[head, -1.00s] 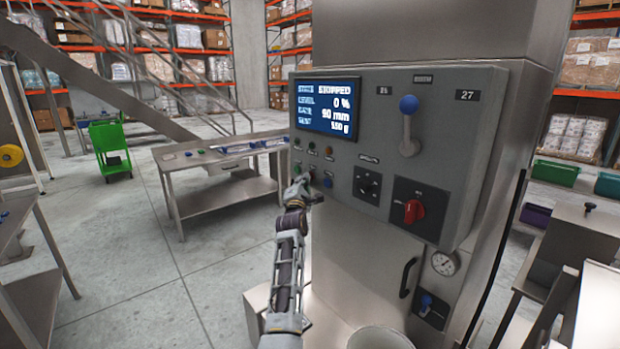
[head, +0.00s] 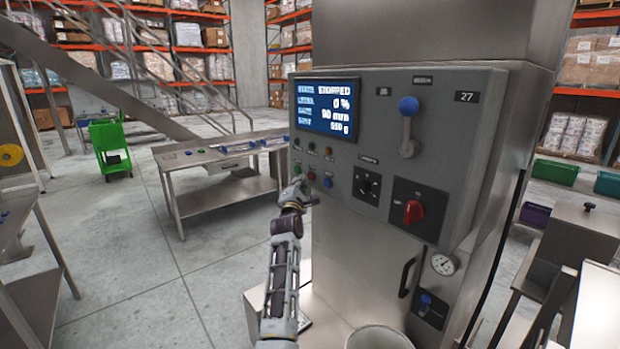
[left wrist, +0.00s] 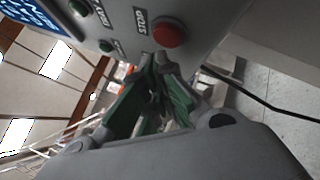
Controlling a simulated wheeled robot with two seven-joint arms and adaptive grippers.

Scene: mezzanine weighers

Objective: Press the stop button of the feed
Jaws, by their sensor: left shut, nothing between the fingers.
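The stop button is a red round button (left wrist: 170,35) beside the word STOP in the left wrist view. In the head view it is a small red dot (head: 312,176) in the lower button row of the grey control panel (head: 440,150). My left gripper (left wrist: 163,62) is shut and empty, its fingertips close to the red button. In the head view the left gripper (head: 302,184) is just left of and below that button. I cannot tell if it touches the panel. The display (head: 328,107) reads STOPPED and 0 %. My right gripper is not in view.
Green and amber buttons sit above, and a blue button (head: 328,183) is to the right. A black knob (head: 367,184), a red switch (head: 413,211) and a blue-knobbed lever (head: 408,125) are further right. A steel table (head: 220,160) stands behind at left.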

